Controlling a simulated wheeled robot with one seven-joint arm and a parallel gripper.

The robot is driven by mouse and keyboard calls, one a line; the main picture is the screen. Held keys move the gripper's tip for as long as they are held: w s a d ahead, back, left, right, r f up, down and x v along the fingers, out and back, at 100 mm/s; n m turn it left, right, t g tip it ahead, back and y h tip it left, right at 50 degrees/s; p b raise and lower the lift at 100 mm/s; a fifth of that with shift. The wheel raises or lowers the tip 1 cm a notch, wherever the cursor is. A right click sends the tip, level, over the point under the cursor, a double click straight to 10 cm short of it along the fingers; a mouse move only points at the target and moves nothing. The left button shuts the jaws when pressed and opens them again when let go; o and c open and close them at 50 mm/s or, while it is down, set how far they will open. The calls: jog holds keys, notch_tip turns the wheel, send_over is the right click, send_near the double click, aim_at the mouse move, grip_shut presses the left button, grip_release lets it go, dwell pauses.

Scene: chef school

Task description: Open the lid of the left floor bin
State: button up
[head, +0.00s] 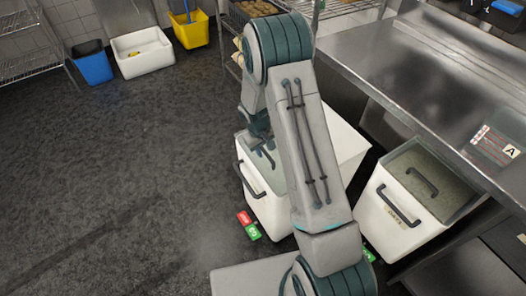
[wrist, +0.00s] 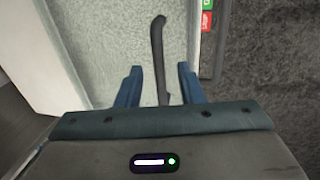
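The left floor bin (head: 268,207) is white, with a dark handle (head: 248,181) on its front side. Its grey-green lid looks shut; it is mostly hidden by my arm in the head view. In the wrist view the pale lid (wrist: 105,40) fills the left and middle, with a dark bar handle (wrist: 158,45) on it. My gripper (wrist: 160,72) is open, its two blue fingers on either side of the lid handle, with gaps visible. I cannot tell whether they touch the lid. In the head view my gripper (head: 264,153) is over the lid's left part.
A second white bin (head: 392,218) with a shut lid stands to the right, under a steel counter (head: 430,60). Open dark floor (head: 120,180) spreads left.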

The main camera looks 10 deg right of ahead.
jog(key=shift+w+d+f, duration=0.1)
jog(key=shift+d+f, duration=0.1)
jog(key=shift+f, duration=0.7)
